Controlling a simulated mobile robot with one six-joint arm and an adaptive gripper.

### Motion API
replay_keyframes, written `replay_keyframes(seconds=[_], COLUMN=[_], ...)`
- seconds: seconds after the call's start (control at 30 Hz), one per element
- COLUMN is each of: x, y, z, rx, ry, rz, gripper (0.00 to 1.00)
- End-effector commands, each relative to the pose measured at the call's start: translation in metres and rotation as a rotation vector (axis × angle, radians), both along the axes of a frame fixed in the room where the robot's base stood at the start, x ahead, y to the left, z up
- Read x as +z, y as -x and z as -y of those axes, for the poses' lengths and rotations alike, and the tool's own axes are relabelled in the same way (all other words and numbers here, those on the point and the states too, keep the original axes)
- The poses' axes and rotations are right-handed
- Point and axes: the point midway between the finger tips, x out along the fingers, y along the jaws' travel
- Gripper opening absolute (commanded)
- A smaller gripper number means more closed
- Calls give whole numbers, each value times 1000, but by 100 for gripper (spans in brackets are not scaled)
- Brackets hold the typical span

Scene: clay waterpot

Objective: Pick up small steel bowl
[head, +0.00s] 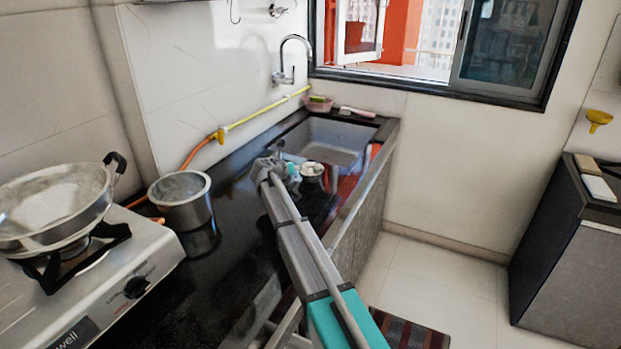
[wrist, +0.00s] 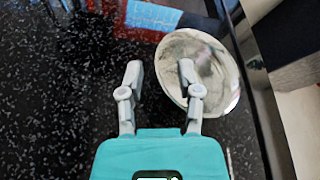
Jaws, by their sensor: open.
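The small steel bowl (wrist: 215,72) is shiny and round. In the wrist view it lies on the black speckled counter, right of centre. In the head view it looks like the small pale round thing (head: 312,169) close to my gripper (head: 291,177), near the sink. In the wrist view my gripper (wrist: 160,72) is open. Its right finger overlaps the bowl's left side, and the bowl's left edge shows in the gap between the fingers. The left finger is over bare counter. I cannot tell whether the right finger touches the bowl.
The sink (head: 335,140) lies beyond the bowl. A steel pot (head: 182,203) stands on the counter (head: 226,250) to the left. A large pan (head: 50,215) sits on the stove (head: 130,265). The counter's edge (wrist: 258,95) runs just right of the bowl.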

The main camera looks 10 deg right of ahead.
Motion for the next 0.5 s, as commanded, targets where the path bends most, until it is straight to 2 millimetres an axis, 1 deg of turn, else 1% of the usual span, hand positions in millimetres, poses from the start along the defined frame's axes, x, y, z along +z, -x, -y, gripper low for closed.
replay_keyframes(seconds=[0.03,0.17,0.5], x=[-4,-6,-5], y=[-5,-9,-9], z=[4,9,10], rx=[-1,0,0], ry=[0,1,1], rz=[0,1,1], gripper=[45,45,45])
